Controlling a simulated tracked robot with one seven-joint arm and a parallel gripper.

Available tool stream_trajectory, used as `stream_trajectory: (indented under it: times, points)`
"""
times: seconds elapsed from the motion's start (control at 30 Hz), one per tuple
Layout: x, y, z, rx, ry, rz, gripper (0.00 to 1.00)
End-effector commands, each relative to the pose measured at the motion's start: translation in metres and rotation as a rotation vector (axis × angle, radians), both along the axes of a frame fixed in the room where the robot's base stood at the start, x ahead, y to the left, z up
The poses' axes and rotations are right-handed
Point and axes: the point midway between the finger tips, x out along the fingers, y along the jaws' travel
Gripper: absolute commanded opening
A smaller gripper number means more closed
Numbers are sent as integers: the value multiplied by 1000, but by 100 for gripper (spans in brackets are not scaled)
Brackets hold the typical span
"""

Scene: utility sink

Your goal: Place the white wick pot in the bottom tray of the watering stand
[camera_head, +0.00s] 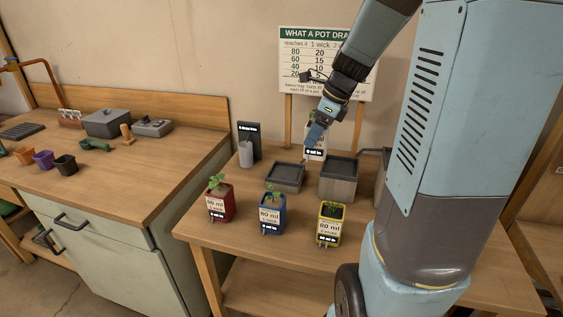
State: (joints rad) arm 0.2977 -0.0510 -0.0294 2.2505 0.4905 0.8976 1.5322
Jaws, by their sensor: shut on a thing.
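The white wick pot (316,153) is at the back of the table, small and partly covered by my gripper, with a dark readout on its front. My gripper (314,136) reaches down from the upper right and is shut on it. The pot appears just behind the gap between two grey trays; I cannot tell whether it touches anything below. The low grey tray (285,188) of the watering stand is in front and to the left of the pot. A taller tray block (338,186) stands to its right.
Red (220,206), blue (271,219) and yellow (329,227) pots with plants stand along the table's front. A grey cylinder (246,154) stands before a dark panel at the back left. A sign (300,62) rises behind. My arm hides the table's right part.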

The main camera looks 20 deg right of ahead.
Motion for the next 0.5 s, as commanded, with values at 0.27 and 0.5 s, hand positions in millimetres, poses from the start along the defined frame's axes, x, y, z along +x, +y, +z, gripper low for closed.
stream_trajectory:
  times: [0.27,0.5]
  points:
    - [49,27,-25,1,1,2,24]
    - [77,42,-60,1,3,0,24]
